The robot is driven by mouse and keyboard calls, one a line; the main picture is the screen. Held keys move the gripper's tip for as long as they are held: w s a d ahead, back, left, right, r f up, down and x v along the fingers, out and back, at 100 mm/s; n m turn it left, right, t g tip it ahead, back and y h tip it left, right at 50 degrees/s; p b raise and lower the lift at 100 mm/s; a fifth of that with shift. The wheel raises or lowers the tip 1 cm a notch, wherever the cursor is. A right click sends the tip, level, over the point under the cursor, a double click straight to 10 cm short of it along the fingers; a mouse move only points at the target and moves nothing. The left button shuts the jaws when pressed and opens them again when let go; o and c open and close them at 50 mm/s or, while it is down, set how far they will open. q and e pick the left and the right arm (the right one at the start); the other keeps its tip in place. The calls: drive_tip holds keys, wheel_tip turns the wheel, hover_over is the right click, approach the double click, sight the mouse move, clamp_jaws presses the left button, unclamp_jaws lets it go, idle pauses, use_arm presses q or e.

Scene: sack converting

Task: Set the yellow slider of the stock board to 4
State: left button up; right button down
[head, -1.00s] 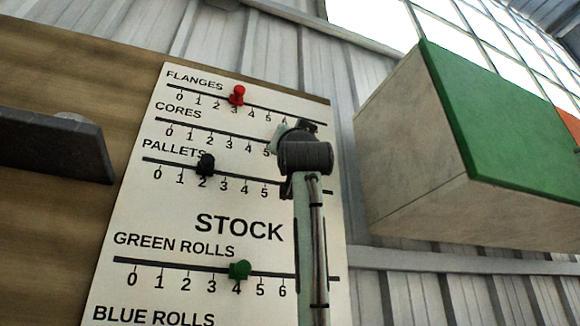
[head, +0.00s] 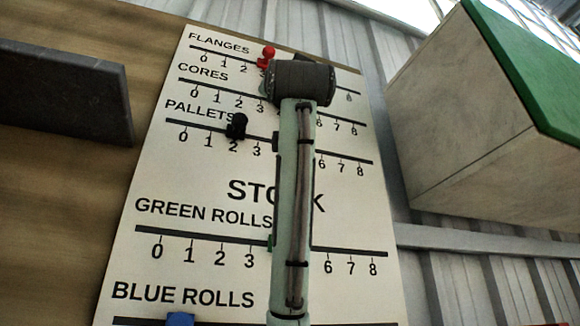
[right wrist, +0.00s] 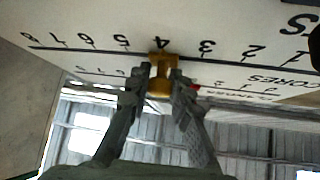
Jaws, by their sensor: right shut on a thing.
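The stock board (head: 340,215) fills the middle of the head view, with a CORES row second from the top. The yellow slider (right wrist: 161,88) shows in the right wrist view, on the CORES row, which appears upside down there. It sits at the numeral 4, between 3 and 5. My right gripper (right wrist: 160,76) has one finger on each side of the slider and is shut on it. In the head view my right arm stands in front of the board and hides the yellow slider and the fingers. My left gripper is in neither current view.
A red slider (head: 267,54) is on FLANGES, a black one (head: 237,125) on PALLETS near 2, and a blue one (head: 181,319) lower down. The green slider is mostly behind my arm. A dark slab (head: 70,90) juts in at left; a green-topped box (head: 480,110) is at right.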

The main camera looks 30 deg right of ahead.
drive_tip(key=c, duration=1.3)
unclamp_jaws()
drive_tip(key=shift+c, duration=0.2)
drive_tip(key=shift+s+a+f, duration=0.15)
drive_tip(key=shift+s+f, duration=0.15)
drive_tip(key=shift+s, duration=0.05)
drive_tip(key=s+a, duration=0.5)
drive_tip(key=s, duration=0.5)
drive_tip(key=shift+s+a, duration=0.35)
drive_tip(key=shift+s, duration=0.05)
drive_tip(key=shift+f, duration=0.1)
